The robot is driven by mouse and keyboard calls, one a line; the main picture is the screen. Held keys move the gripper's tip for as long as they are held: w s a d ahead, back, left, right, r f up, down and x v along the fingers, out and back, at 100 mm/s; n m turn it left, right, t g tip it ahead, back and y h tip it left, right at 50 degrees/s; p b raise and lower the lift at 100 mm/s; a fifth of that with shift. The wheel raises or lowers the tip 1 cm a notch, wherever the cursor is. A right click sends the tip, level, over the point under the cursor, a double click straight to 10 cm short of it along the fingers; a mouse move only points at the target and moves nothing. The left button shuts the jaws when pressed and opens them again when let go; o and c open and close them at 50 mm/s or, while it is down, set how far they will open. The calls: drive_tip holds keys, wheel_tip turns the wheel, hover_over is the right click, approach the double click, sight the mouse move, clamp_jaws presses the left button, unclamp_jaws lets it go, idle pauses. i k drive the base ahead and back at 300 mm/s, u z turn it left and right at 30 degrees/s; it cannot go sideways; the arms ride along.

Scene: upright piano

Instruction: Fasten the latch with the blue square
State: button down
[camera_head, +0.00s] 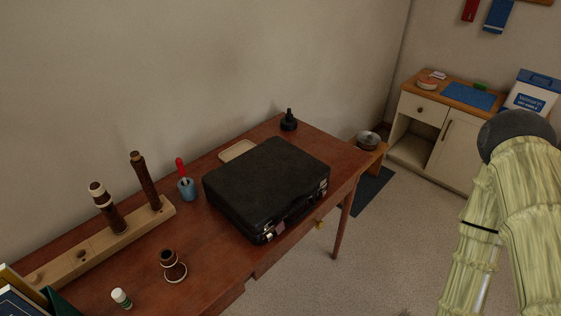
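A closed black case (262,185) lies flat on the wooden desk (215,264). Its front side faces the lower right. One metal latch (268,236) shows near the case's near front corner, and another (324,188) near the right front corner. A small pinkish patch (281,226) is beside the near latch. I cannot make out a blue square on either latch, nor whether each is fastened. My arm, in a pale yellow-green cover, fills the right edge, away from the case. My gripper is outside the picture.
Clarinet-like pieces (106,208) stand in a wooden rack (62,262) at the left. A blue cup (187,189), a dark stub (172,266) and a small bottle (121,298) stand nearby. A white cabinet (432,130) is at the back right. Carpet (345,265) before the desk is clear.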

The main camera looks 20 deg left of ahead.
sight(268, 236)
drive_tip(key=z, duration=0.25)
drive_tip(key=k, duration=1.05)
drive_tip(key=u, duration=0.6)
